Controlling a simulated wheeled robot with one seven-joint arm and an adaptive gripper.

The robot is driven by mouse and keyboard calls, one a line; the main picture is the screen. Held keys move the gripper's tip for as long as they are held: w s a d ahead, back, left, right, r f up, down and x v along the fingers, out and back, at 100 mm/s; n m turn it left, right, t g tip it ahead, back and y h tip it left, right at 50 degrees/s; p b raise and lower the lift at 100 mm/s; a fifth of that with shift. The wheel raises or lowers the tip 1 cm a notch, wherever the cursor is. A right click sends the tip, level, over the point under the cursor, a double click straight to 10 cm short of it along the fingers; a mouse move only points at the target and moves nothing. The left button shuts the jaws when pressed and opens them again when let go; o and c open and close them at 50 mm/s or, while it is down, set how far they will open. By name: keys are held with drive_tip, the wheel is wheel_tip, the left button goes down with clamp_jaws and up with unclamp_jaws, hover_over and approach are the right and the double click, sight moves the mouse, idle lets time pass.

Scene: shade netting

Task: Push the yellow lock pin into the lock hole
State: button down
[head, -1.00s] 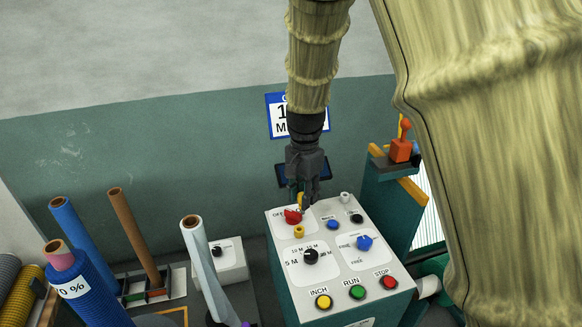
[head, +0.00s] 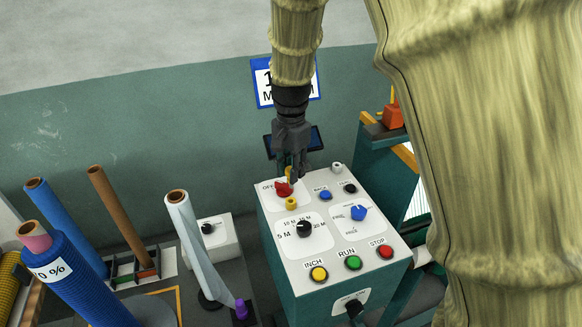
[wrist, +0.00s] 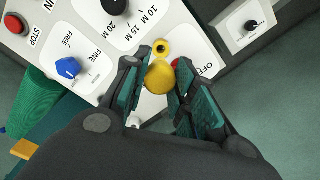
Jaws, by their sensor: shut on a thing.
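My gripper (head: 291,177) points down over the far left part of the control panel (head: 322,233). In the wrist view its fingers (wrist: 160,92) are shut on the rounded head of the yellow lock pin (wrist: 160,77). The pin also shows in the head view (head: 289,172), partly covered by the fingers. The lock hole is a yellow ring with a dark centre (head: 291,203), and it also shows in the wrist view (wrist: 161,47). The pin appears apart from the ring. The pin's lower end is hidden.
A red OFF switch (head: 283,189) sits close beside the fingers. A black dial (head: 304,229), blue knob (head: 359,213) and green RUN button (head: 353,263) are nearer on the panel. Upright rolls (head: 191,240) stand left. An orange block (head: 393,117) stands behind right.

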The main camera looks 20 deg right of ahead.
sight(291, 187)
drive_tip(key=shift+w+f, duration=0.15)
drive_tip(key=shift+f, duration=0.15)
drive_tip(key=shift+f, duration=0.45)
drive_tip(key=shift+f+b, duration=0.4)
drive_tip(key=shift+f, duration=0.95)
drive_tip(key=shift+f+p, duration=0.55)
drive_tip(key=shift+f, duration=0.3)
drive_tip(key=shift+f, duration=0.8)
idle(0.7)
drive_tip(key=c, duration=1.1)
unclamp_jaws()
